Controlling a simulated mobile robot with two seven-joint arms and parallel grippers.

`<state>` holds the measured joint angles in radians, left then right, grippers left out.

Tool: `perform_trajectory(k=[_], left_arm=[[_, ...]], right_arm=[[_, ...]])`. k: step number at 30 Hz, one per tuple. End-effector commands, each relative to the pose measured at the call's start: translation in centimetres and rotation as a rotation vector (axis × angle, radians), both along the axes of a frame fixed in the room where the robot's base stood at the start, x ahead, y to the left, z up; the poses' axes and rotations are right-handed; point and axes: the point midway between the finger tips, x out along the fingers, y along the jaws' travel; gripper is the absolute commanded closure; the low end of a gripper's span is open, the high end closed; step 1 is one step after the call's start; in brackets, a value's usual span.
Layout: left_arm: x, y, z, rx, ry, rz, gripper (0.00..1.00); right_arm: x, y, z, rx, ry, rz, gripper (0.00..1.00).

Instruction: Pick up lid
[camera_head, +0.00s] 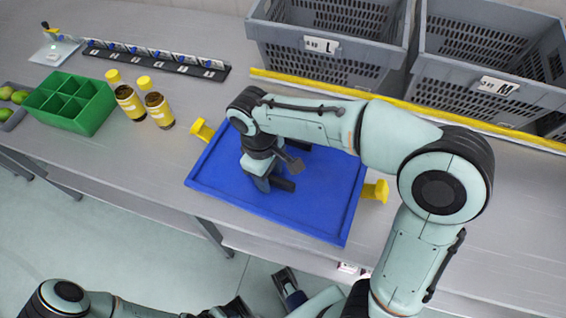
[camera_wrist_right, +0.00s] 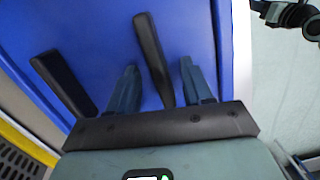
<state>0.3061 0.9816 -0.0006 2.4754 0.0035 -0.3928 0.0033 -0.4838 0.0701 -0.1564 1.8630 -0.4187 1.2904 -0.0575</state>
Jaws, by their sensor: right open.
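Two round yellow lids (camera_head: 113,76) (camera_head: 144,83) lie on the grey bench behind two brown jars (camera_head: 131,102) (camera_head: 158,110) with yellow labels, at the left. My right gripper (camera_head: 272,182) is low over a blue tray (camera_head: 325,215) with yellow side handles, right of the jars and away from the lids. Whether the fingers touch the tray is unclear. My left gripper (camera_head: 287,287) is at the bottom edge, below the bench front, partly hidden.
A green divided box (camera_head: 70,103) stands left of the jars. A dark rack (camera_head: 155,61) lies behind them. Two grey crates marked L (camera_head: 330,45) and M (camera_head: 490,85) stand at the back right behind a yellow strip (camera_head: 400,105). Green fruit shows at the far left.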

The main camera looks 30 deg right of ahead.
Motion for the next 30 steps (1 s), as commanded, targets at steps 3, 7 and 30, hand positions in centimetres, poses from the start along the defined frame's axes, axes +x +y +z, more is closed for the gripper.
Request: perform_trajectory(k=[3, 7, 30], left_arm=[[0.0, 0.0, 0.0, 0.0, 0.0, 0.0, 0.57], [0.0, 0.0, 0.0, 0.0, 0.0, 0.0, 0.57], [-0.1, 0.0, 0.9, -0.001, 0.009, -0.002, 0.57]], right_arm=[[0.0, 0.0, 0.0, 0.0, 0.0, 0.0, 0.79], [0.0, 0.0, 0.0, 0.0, 0.0, 0.0, 1.0], [0.1, 0.0, 4.7, 0.001, -0.006, 0.0, 1.0]])
